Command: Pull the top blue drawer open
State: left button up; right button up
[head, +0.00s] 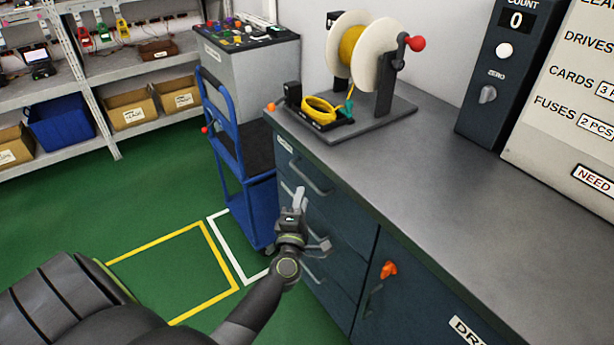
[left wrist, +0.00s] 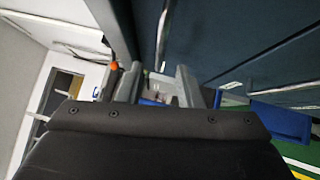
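The dark blue top drawer has a pale label (head: 285,143) and a metal bar handle (head: 311,179), and its front looks flush with the cabinet. My left gripper (head: 312,222) is in front of the drawer stack, below the top handle, and hides part of a lower handle. Its two fingers are spread. In the left wrist view the fingers of the left gripper (left wrist: 157,82) stand apart, with a metal handle bar (left wrist: 162,38) beyond the gap. I see nothing held, and contact with a handle cannot be told. My right gripper is not in view.
A grey worktop (head: 420,160) carries a wire spool stand (head: 345,125) above the drawers. A blue cart (head: 235,160) stands close to the cabinet's left. An orange knob (head: 388,269) sits on the cabinet door to the right. Green floor (head: 150,200) is open at left.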

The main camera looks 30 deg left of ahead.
aim_at(306, 177)
pick_arm(q)
jog(key=x, duration=0.8)
grip_shut()
